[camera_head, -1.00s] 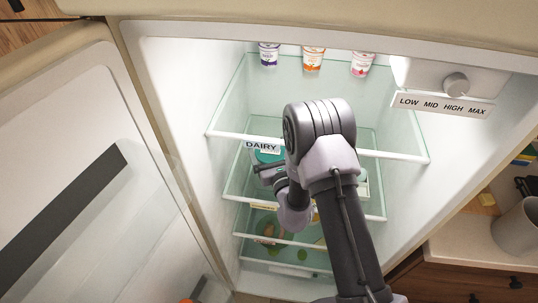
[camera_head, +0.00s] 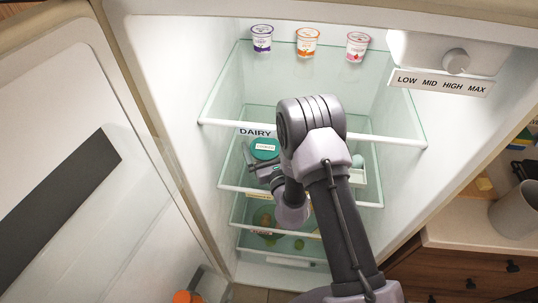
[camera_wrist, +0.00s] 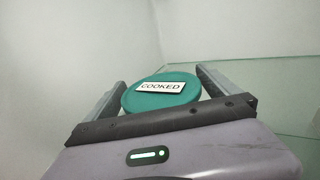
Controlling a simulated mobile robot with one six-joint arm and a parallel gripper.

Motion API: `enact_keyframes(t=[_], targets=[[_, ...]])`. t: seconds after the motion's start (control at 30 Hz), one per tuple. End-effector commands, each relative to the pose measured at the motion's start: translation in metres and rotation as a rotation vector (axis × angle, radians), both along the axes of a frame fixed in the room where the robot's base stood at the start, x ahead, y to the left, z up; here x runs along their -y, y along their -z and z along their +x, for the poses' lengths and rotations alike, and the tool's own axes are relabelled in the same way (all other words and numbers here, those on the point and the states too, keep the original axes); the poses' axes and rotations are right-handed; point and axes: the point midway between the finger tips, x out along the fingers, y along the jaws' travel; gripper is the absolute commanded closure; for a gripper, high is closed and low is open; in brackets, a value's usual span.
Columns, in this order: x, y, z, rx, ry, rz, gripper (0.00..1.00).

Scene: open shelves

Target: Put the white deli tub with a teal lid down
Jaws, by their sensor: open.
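The white deli tub's round teal lid (camera_head: 265,148) shows in the head view on the left of the second shelf, under the DAIRY label. In the wrist view the teal lid (camera_wrist: 158,97) carries a white tag reading COOKED and looks level. My gripper (camera_head: 264,172) reaches into this shelf from the front. In the wrist view my gripper (camera_wrist: 160,76) is open, with one finger on each side of the tub. The tub's white body is hidden by the gripper, so its contact with the shelf cannot be seen.
Three yogurt cups, purple (camera_head: 262,38), orange (camera_head: 307,42) and pink (camera_head: 357,46), stand on the top glass shelf (camera_head: 310,85). A pale container (camera_head: 358,175) is right of my arm on the second shelf. Green items lie lower. The fridge door stands open at left.

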Motion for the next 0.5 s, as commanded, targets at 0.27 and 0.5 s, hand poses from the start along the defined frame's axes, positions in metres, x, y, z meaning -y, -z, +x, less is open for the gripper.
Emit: enact_keyframes(t=[0.27, 0.5], targets=[[0.018, 0.001, -0.061, -0.004, 0.001, 0.001, 0.00], [0.028, 0.002, -0.098, -0.001, -0.001, 0.001, 0.00]])
